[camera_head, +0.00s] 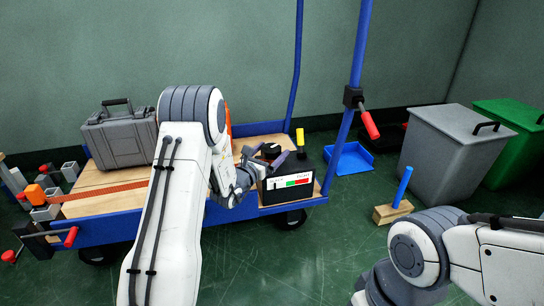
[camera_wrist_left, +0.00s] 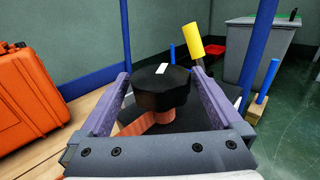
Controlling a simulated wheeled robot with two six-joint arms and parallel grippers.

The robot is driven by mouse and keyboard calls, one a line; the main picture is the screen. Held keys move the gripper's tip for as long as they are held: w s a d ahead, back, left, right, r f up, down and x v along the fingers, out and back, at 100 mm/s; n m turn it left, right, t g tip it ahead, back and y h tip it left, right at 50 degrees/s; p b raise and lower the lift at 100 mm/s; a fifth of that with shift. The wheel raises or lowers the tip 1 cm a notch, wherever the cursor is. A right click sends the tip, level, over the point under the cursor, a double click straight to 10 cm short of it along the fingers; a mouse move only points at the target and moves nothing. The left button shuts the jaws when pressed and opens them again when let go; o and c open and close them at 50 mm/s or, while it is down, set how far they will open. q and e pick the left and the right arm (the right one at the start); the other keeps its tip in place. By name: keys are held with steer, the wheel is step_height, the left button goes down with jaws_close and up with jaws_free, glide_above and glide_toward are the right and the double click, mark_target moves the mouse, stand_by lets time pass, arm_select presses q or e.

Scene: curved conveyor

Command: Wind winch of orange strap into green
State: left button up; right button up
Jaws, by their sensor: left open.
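The winch (camera_head: 308,172) is a black box on the right end of the cart, with a gauge plate (camera_head: 291,183) on its front in white, red and green. The gauge's pointer is too small to read surely. A black knob (camera_head: 270,149) sits on top; it also shows in the left wrist view (camera_wrist_left: 160,92), with a white mark. The orange strap (camera_head: 105,191) crosses the wooden cart bed and reaches the shaft below the knob. My left gripper (camera_head: 263,160) is open, its fingers on either side of the knob, contact unclear. My right gripper is out of view; only my right arm shows.
The blue-framed cart (camera_head: 180,222) carries a grey case (camera_head: 118,138) and an orange case (camera_wrist_left: 28,95). A yellow-tipped lever (camera_head: 300,138) rises beside the knob. Blue posts (camera_head: 350,112) and a red-handled crank (camera_head: 369,124) stand nearby. Grey and green bins (camera_head: 445,150) are at right.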

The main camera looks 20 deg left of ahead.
arm_select(q)
steer(key=shift+w, duration=0.2)
steer(key=c, duration=1.3)
steer(key=shift+o, duration=0.3)
steer(key=shift+r+h, duration=0.1)
steer(key=shift+h, duration=0.2)
